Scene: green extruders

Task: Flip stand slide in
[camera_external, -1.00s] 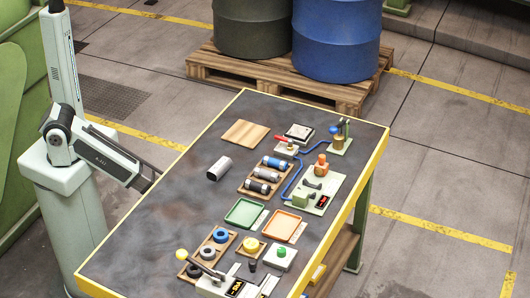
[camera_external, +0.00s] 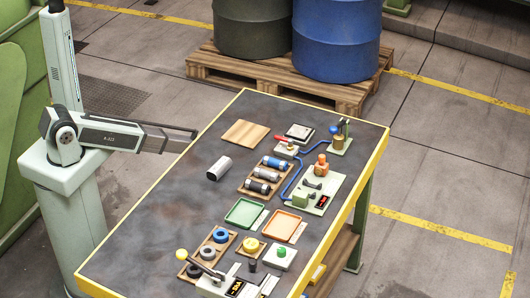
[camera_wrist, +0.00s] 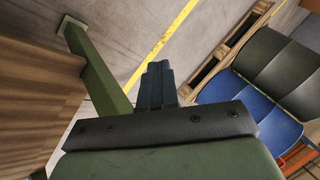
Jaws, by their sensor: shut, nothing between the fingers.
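A grey cylinder (camera_external: 219,168) lies on its side on the dark table top, left of a wooden tray (camera_external: 246,187) with a blue cylinder (camera_external: 275,163) and grey cylinders lying in it. A flat square wooden board (camera_external: 246,134) lies farther back. My gripper (camera_external: 193,134) is at the table's left edge, up and left of the loose cylinder and apart from it. In the wrist view my gripper (camera_wrist: 157,70) has its dark fingers together, with nothing held. None of the table-top objects can be made out in the wrist view.
A green tray (camera_external: 243,213) and an orange tray (camera_external: 284,226) sit mid-table. Devices with a blue pipe (camera_external: 297,176) stand at the right. A ring tray (camera_external: 208,253) is at the front. The table's left side is clear. Barrels (camera_external: 337,38) stand on a pallet behind.

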